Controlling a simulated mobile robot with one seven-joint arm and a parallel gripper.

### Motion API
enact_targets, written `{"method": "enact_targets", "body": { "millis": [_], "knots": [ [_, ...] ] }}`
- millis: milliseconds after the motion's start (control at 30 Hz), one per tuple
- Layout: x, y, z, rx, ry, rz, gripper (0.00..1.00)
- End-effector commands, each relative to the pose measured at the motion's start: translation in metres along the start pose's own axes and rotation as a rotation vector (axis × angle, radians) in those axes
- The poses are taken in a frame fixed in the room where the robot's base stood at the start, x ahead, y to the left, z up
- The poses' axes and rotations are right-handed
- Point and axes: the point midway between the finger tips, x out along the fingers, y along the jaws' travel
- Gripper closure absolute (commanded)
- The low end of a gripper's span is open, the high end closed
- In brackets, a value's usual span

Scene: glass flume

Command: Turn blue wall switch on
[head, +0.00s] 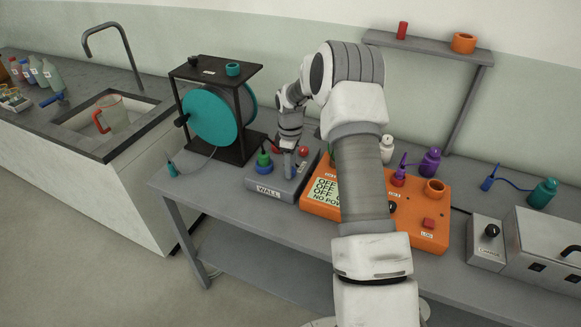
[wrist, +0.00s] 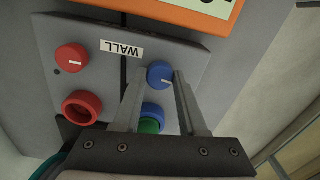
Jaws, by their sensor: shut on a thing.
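The blue wall switch is a round blue knob (wrist: 160,74) on a grey box labelled WALL (wrist: 190,55), seen upside down in the wrist view. A small white mark shows on its face. My gripper (wrist: 158,80) is shut on this knob, with one finger on each side. In the head view the grey box (head: 262,190) stands on the bench, with my gripper (head: 288,168) reaching down onto it. My gripper hides the blue knob there.
Close by on the box are a red knob (wrist: 71,58), a red ring (wrist: 82,108) and a blue ring holding a green plug (wrist: 150,125). An orange panel (head: 318,205) stands right beside it. A reel with a teal disc (head: 210,117) stands to the left.

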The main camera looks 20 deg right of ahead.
Motion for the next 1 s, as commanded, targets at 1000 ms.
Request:
{"method": "enact_targets", "body": {
  "millis": [1000],
  "knots": [
    [-0.0003,-0.0002,-0.0012,0.941,0.002,0.002,1.0]
  ]
}}
